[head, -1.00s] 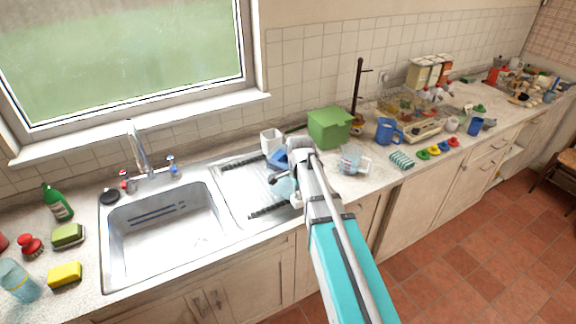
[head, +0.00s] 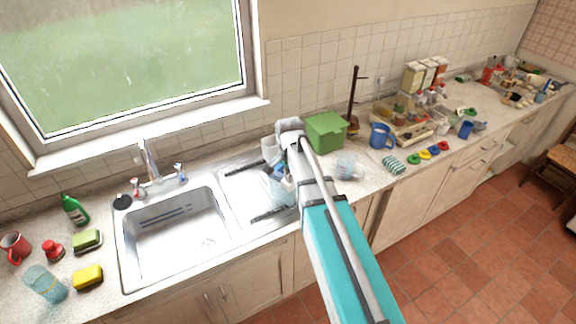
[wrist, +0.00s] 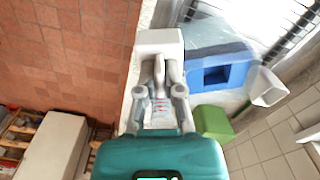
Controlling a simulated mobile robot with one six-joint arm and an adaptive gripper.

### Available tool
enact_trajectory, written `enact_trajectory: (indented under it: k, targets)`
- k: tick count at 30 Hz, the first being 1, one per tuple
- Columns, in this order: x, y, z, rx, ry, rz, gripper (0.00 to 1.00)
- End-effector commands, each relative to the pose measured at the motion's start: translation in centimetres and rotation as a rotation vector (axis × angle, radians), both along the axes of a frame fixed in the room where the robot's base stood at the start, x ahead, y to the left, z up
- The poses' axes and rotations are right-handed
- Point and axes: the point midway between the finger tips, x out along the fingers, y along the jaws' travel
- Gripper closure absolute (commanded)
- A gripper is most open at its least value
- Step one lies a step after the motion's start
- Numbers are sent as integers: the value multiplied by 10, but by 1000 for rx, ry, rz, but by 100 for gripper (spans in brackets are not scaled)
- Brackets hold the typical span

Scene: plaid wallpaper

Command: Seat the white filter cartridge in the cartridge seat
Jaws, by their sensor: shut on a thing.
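My gripper (wrist: 160,84) is shut on the white filter cartridge (wrist: 160,40), a white block at the fingertips in the wrist view. The cartridge seat appears to be the blue block with a dark square opening (wrist: 238,76), to the right of the cartridge and apart from it in the picture. The opening is empty. In the head view my arm covers the fingertips and the cartridge, and only a bit of blue shows beside the arm over the drainboard.
A green box (head: 325,132) stands just right of my wrist, and a clear measuring jug (head: 347,168) near the arm. A white cup (wrist: 268,88) is beside the seat. The sink (head: 175,232) lies left. A blue mug (head: 381,136) stands farther right.

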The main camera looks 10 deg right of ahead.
Motion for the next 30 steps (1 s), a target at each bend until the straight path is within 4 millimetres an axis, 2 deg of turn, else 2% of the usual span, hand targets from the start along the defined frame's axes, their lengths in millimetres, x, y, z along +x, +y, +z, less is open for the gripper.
enact_trajectory:
  k: [1, 3, 10, 16, 30]
  targets:
    - [0, 2, 18, 0, 0, 25, 100]
    - [0, 5, 29, 0, 0, 59, 100]
    - [0, 10, 53, 0, 0, 140, 100]
    - [0, 12, 58, 0, 0, 170, 100]
    - [4, 13, 55, 0, 0, 173, 100]
